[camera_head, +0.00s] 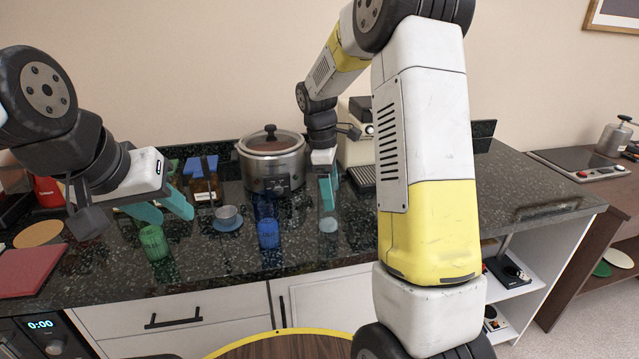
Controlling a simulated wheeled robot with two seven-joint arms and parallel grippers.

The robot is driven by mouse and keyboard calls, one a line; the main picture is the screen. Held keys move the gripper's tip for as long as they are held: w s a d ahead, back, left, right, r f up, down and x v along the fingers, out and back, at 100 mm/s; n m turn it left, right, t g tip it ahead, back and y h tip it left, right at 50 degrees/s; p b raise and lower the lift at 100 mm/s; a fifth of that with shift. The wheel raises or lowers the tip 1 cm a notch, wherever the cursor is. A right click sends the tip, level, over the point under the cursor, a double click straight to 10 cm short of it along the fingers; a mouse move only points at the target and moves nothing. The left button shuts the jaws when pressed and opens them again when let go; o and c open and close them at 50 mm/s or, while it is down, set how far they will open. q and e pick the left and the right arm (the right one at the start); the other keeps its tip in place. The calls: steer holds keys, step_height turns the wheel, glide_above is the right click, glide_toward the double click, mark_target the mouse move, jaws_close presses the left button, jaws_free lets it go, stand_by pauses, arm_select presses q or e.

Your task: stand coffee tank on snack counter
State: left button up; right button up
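The dark speckled granite counter (300,250), probably the snack counter, spans the view. I cannot make out for sure which object is the coffee tank. A coffee machine (358,152) stands at the back, largely hidden behind my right arm. My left gripper (165,210) is over the left part of the counter, its teal fingers apart, with nothing seen between them. My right gripper (328,190) points down between the steel slow cooker (272,175) and the coffee machine. Its teal fingers overlap in this view, and a small pale round item (328,225) shows below them.
Blue glasses (268,233), a green glass (154,242) and a cup on a blue saucer (228,222) stand near my grippers. A red board (30,270) lies at left. The counter's right end looks clear.

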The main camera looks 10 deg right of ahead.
steer(key=r, duration=0.4)
steer(key=a+r, duration=0.1)
steer(key=r, duration=0.6)
steer(key=shift+w+a+r, duration=0.3)
steer(key=shift+w+r, duration=0.05)
steer(key=shift+r, duration=0.05)
steer(key=shift+s+r, duration=0.2)
steer(key=shift+r, duration=0.1)
steer(key=s+a+r+m+t+y, duration=0.1)
steer(key=s+m+t, duration=0.5)
steer(key=s+m, duration=0.7)
steer(key=s+r+y, duration=0.1)
steer(key=s+y, duration=0.1)
steer(key=s, duration=0.9)
steer(key=shift+s+r+t+y, duration=0.2)
steer(key=shift+t+y, duration=0.2)
